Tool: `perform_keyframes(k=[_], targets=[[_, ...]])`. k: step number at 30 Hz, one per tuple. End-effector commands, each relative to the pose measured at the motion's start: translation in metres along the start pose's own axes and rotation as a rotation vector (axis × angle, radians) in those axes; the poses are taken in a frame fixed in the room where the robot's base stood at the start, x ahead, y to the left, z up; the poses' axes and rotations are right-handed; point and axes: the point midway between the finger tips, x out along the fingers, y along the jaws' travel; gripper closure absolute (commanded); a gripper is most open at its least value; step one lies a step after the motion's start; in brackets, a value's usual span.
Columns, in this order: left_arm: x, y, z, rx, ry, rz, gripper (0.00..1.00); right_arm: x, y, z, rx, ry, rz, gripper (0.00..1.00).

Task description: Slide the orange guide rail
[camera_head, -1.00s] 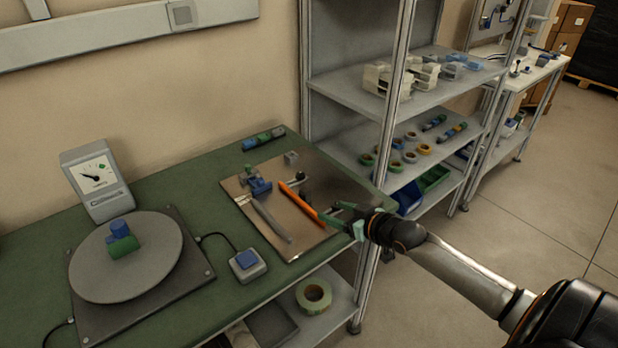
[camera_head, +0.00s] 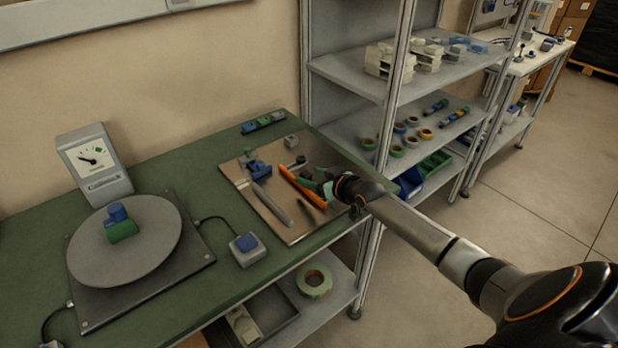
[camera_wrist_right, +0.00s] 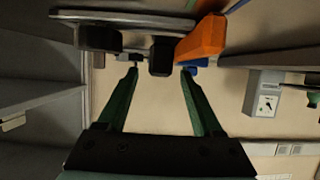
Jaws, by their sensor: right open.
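My right gripper (camera_head: 316,184) is over the plate, close to the rail's right side. In the right wrist view, its green fingers (camera_wrist_right: 160,72) are apart with nothing between them. The orange rail (camera_wrist_right: 203,38) shows just beyond the right-hand fingertip there, and a dark knob (camera_wrist_right: 160,57) is ahead of the gap. Whether a finger touches either is unclear. My left gripper is not in view.
A grey bar (camera_head: 273,205) and a blue fixture (camera_head: 260,170) sit left of the rail. A round turntable (camera_head: 85,255) and a blue-button box (camera_head: 244,249) stand farther left. A shelf rack (camera_head: 345,75) rises behind the bench's right end.

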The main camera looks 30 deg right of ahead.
Motion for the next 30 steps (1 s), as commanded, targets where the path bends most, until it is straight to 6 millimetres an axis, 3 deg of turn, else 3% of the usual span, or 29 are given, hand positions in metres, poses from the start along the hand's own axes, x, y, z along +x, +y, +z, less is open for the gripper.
perform_keyframes(k=[6,16,30], targets=[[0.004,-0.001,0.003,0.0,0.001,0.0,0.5,0.015,0.0,0.0,0.0,0.0,0.0,0.32],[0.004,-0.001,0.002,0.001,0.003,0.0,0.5,0.017,0.0,0.0,0.0,-0.001,0.0,0.32],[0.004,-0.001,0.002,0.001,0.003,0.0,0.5,0.017,0.0,0.0,0.0,-0.001,0.0,0.85]])
